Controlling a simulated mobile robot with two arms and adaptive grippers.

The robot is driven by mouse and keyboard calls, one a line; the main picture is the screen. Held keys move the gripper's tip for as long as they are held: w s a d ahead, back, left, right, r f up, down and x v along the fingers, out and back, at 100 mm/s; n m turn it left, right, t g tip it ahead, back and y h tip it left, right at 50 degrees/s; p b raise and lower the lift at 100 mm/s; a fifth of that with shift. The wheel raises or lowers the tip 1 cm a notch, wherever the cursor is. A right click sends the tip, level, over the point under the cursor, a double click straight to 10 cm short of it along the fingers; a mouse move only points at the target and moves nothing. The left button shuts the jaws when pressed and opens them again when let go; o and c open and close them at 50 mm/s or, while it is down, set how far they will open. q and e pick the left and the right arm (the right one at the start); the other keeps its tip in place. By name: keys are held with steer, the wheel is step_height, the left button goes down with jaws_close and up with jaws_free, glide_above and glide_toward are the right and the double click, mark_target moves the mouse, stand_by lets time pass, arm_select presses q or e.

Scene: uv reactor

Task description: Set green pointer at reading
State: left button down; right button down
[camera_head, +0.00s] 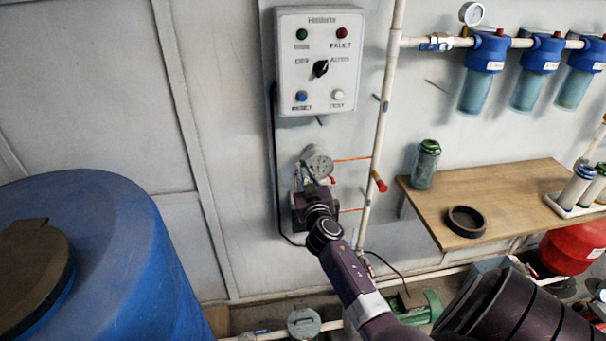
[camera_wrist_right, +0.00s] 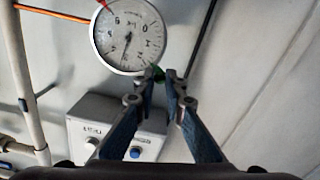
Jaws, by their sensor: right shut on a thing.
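The round white pressure gauge (camera_head: 317,160) is on the wall below the control box, and it fills the upper middle of the right wrist view (camera_wrist_right: 128,35). Its dark needle points down and slightly left in that view. The green pointer (camera_wrist_right: 157,70) is at the gauge's lower right rim, between my fingertips and partly hidden by them. A red pointer (camera_wrist_right: 104,4) is at the opposite rim, cut by the frame edge. My right gripper (camera_head: 311,183) is just below the gauge; its fingertips (camera_wrist_right: 158,74) are closed on the green pointer. My left gripper is not in view.
The grey control box (camera_head: 320,60) with buttons and a knob is above the gauge. A white vertical pipe (camera_head: 381,130) with a red-handled valve (camera_head: 379,182) is close to its right. A wooden shelf (camera_head: 500,190) and a blue barrel (camera_head: 120,240) stand to either side.

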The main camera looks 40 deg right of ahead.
steer(key=shift+s+d+r+m, duration=0.15)
steer(key=shift+d+r+m, duration=0.1)
steer(key=shift+m, duration=0.4)
steer(key=shift+s+d+r+m, duration=0.1)
steer(key=shift+r+m, duration=0.15)
steer(key=shift+m, duration=0.4)
steer(key=c, duration=2)
jaws_free()
steer(key=shift+s+a, duration=0.1)
steer(key=v, duration=1.1)
steer(key=shift+s+a, duration=0.1)
steer(key=shift+s, duration=0.3)
